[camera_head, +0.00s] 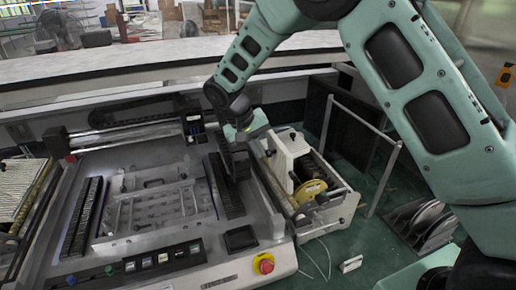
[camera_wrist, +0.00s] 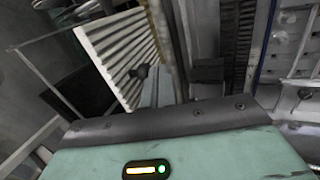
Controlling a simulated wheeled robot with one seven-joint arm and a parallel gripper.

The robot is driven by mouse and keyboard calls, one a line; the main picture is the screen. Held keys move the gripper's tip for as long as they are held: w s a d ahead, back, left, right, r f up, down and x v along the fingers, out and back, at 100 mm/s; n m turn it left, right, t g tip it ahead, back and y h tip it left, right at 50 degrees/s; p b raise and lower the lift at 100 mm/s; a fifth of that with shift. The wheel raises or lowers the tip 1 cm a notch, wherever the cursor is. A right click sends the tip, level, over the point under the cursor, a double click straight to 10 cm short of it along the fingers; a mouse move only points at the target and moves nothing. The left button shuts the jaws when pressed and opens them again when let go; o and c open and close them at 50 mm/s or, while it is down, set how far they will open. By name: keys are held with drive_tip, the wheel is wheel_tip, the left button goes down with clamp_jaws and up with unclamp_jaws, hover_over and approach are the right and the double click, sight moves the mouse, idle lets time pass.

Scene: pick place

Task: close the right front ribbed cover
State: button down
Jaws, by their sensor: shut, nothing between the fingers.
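In the wrist view, the white ribbed cover (camera_wrist: 112,58) stands raised and tilted at upper left, with a small dark knob (camera_wrist: 140,72) on it. In the head view, a pale upright panel (camera_head: 283,158) right of the machine bed seems to be this cover, seen nearly edge-on; its ribs are not clear there. My gripper (camera_head: 236,160) points down over the right side of the machine, just left of that panel. It is shut and empty. Whether it touches the cover cannot be told. In the wrist view its housing fills the bottom and its fingertips are not clear.
The machine bed with a metal fixture (camera_head: 155,208) lies to the left, with a red emergency button (camera_head: 264,264) at its front. Another ribbed cover (camera_head: 18,182) is at far left. A yellow reel (camera_head: 308,190) and a metal rail (camera_head: 386,178) stand to the right.

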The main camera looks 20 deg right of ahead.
drive_tip(key=shift+d, duration=0.1)
drive_tip(key=d+r+y, duration=0.2)
drive_tip(key=d+y, duration=0.6)
drive_tip(key=d, duration=0.3)
drive_tip(key=d+f+y+b, duration=0.4)
drive_tip(key=d+f+y, duration=0.3)
drive_tip(key=d, duration=0.3)
drive_tip(key=shift+f+y+b, duration=0.2)
drive_tip(key=shift+y+b, duration=0.1)
drive_tip(key=shift+b, duration=0.05)
drive_tip(key=shift+f, duration=0.1)
